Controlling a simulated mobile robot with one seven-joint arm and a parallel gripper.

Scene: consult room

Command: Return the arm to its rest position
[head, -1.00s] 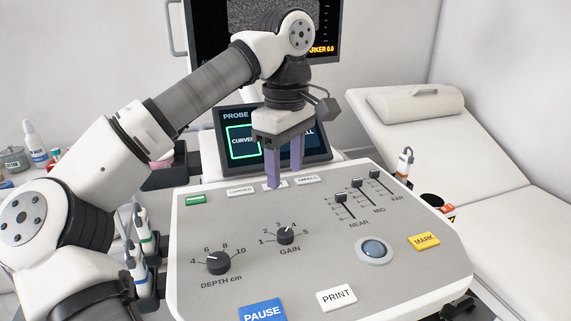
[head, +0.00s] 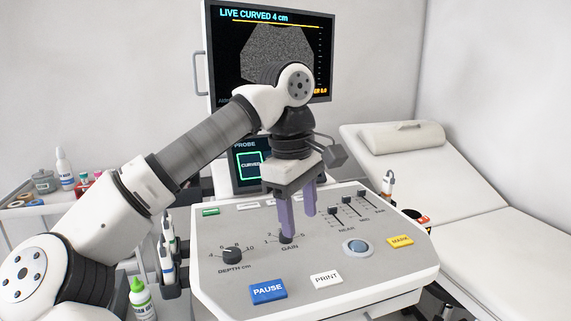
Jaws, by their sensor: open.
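My gripper (head: 298,228) is open, with two purple fingers pointing down and nothing between them. It is over the middle of the grey ultrasound control panel (head: 330,260). The left fingertip overlaps the gain knob (head: 287,238) in the picture; I cannot tell whether they touch. My arm is bent, reaching from the lower left up to an elbow in front of the monitor (head: 270,50) and down to the panel. The monitor reads LIVE CURVED 4 cm. The probe touch screen (head: 250,165) is partly hidden behind my wrist and shows CURVED outlined in green.
The depth knob (head: 232,255), blue PAUSE key (head: 268,291), white PRINT key (head: 326,279), trackball (head: 356,247) and sliders (head: 346,205) are around the gripper. Probes (head: 166,258) and a green-capped bottle (head: 140,300) stand left. A white couch (head: 440,190) is right, a supply cart (head: 60,205) left.

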